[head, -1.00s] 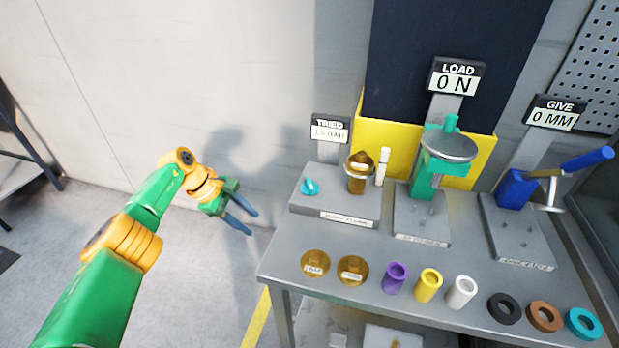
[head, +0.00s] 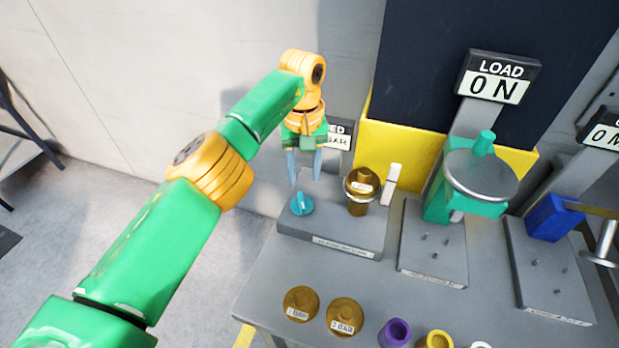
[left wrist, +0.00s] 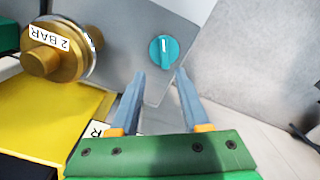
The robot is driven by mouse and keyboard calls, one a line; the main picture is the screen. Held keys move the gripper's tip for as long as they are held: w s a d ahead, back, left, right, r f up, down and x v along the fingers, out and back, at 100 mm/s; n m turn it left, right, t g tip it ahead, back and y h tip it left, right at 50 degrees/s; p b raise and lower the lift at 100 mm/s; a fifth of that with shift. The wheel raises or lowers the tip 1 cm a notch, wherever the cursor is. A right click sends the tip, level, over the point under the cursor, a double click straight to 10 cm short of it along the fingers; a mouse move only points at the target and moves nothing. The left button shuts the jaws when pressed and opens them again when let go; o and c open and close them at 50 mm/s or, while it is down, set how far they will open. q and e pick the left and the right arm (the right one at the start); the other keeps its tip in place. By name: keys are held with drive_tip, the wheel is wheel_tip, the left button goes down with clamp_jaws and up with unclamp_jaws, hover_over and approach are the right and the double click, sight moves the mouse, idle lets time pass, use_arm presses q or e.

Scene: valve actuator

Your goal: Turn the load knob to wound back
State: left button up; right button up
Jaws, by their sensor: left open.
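A small teal knob (head: 302,203) with a white mark sits on the left grey block (head: 340,230). In the left wrist view the knob (left wrist: 164,51) lies just beyond the fingertips, its mark roughly upright in the picture. My left gripper (head: 303,168) is open and empty, fingers pointing down, above and behind the knob and apart from it. The LOAD sign (head: 498,78) reads 0 N. Below it stands a green fixture (head: 440,195) with a round grey disc (head: 481,174) and a green post on top. My right gripper is out of view.
A brass cap (head: 362,185) and a white peg (head: 392,177) stand right of the teal knob; the cap reads 2 BAR in the wrist view. Brass discs (head: 301,303) and coloured sleeves (head: 394,332) line the bench front. A blue fixture (head: 553,218) stands at right.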

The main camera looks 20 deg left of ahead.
sight(302, 200)
use_arm(q)
drive_tip(key=f, duration=0.1)
drive_tip(key=s+f, duration=0.1)
drive_tip(key=f, duration=0.1)
drive_tip(key=s+f+p, duration=0.1)
drive_tip(key=f, duration=0.1)
drive_tip(key=shift+a, duration=0.2)
drive_tip(key=shift+w+d+f, duration=0.1)
drive_tip(key=shift+w+f, duration=0.35)
drive_tip(key=shift+f, duration=0.1)
drive_tip(key=shift+s, duration=0.15)
clamp_jaws()
